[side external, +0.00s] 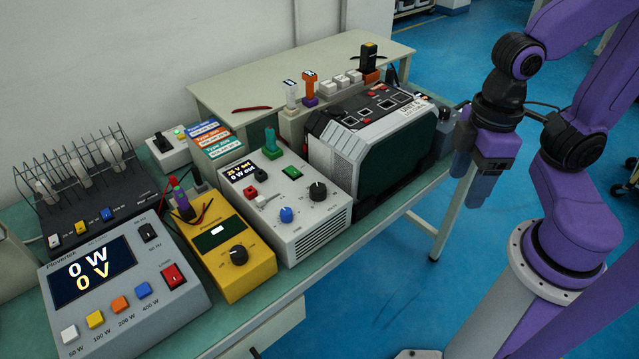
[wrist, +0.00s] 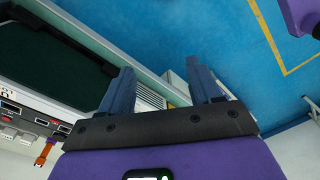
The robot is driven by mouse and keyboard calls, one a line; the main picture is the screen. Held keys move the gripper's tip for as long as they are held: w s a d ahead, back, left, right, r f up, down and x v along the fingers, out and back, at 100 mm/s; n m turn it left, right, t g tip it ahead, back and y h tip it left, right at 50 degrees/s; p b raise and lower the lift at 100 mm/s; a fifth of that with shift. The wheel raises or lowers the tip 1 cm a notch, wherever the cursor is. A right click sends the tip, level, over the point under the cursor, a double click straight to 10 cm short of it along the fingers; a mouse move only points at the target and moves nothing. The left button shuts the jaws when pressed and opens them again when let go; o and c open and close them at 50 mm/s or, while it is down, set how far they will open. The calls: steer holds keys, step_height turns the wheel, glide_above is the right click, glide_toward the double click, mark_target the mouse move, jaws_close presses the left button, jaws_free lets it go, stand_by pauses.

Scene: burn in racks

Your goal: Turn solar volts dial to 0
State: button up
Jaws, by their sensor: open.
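A white bench supply (side external: 315,222) stands mid-bench, its display (side external: 243,178) reading "25 V set" and "0 W out". On its top face are a blue dial (side external: 286,214) and a black dial (side external: 318,191). I cannot read which dial is labelled solar volts. My gripper (side external: 468,182) hangs off the bench's right end, beyond the large power station and well away from both dials. In the wrist view its fingers (wrist: 160,72) are apart with nothing between them. Neither dial can be made out in that view.
The large grey power station (side external: 365,115), with a dark green side, stands between my gripper and the supply. A yellow meter (side external: 220,245) with a black dial and a grey load box (side external: 120,285) reading 0 W and 0 V are further left. Blue floor (side external: 370,270) is open in front.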

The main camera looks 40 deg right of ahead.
steer(key=w+a+r+m+y, duration=0.2)
steer(key=w+a+m, duration=0.2)
steer(key=w+m, duration=0.85)
steer(key=m+t+y, duration=0.1)
steer(key=m+y, duration=0.1)
steer(key=m, duration=1.7)
glide_above(318, 187)
steer(key=s+d, duration=0.2)
steer(key=d, duration=0.5)
steer(key=x, duration=1.7)
steer(key=shift+w, duration=0.2)
steer(key=shift+c, duration=0.3)
steer(key=c, duration=1)
